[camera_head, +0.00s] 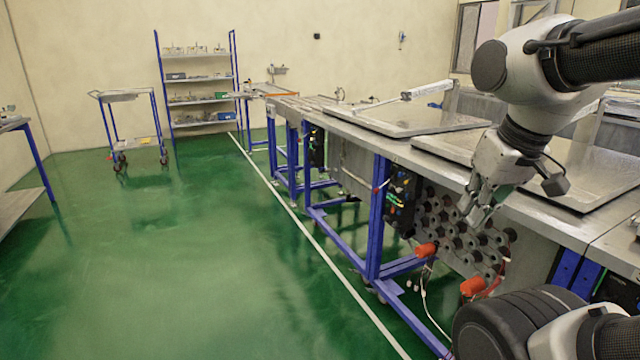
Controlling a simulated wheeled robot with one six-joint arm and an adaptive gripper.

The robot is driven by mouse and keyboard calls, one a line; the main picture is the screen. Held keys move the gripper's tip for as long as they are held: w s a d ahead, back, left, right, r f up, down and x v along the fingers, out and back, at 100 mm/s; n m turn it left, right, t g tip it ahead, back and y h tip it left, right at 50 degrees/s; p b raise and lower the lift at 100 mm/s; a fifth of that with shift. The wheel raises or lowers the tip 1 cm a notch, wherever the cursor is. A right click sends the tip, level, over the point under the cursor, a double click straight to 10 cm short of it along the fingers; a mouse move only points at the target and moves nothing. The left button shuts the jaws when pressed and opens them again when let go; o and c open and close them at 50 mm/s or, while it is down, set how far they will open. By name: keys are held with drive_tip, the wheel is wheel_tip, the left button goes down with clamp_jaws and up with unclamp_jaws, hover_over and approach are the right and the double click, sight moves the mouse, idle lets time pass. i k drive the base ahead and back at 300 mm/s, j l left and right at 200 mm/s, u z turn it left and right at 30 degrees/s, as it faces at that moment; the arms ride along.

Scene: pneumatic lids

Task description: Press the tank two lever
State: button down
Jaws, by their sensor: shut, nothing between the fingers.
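A metal workbench (345,118) with blue legs runs along the right, with flat metal tank lids (425,119) on its top. Another lid (590,185) lies nearer, partly behind my arm. A black control panel (403,197) is on the bench's front side, and a smaller one (316,146) is farther back. I cannot tell which control is the tank two lever; the parts are too small to read. My gripper (474,220) is shut and empty, pointing down in front of the bench side, right of the nearer black panel.
Round metal fittings (445,225) cover the bench side behind my gripper. Two orange-red parts (427,250) (472,286) and loose cables are below. A shelf rack (195,80) and a cart (130,125) stand at the back. The green floor (190,260) left of the bench is clear.

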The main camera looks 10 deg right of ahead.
sight(375, 191)
drive_tip(key=i+j+z, duration=0.2)
drive_tip(key=i+z, duration=0.2)
drive_tip(key=i+j+z, duration=0.35)
drive_tip(key=i, duration=0.2)
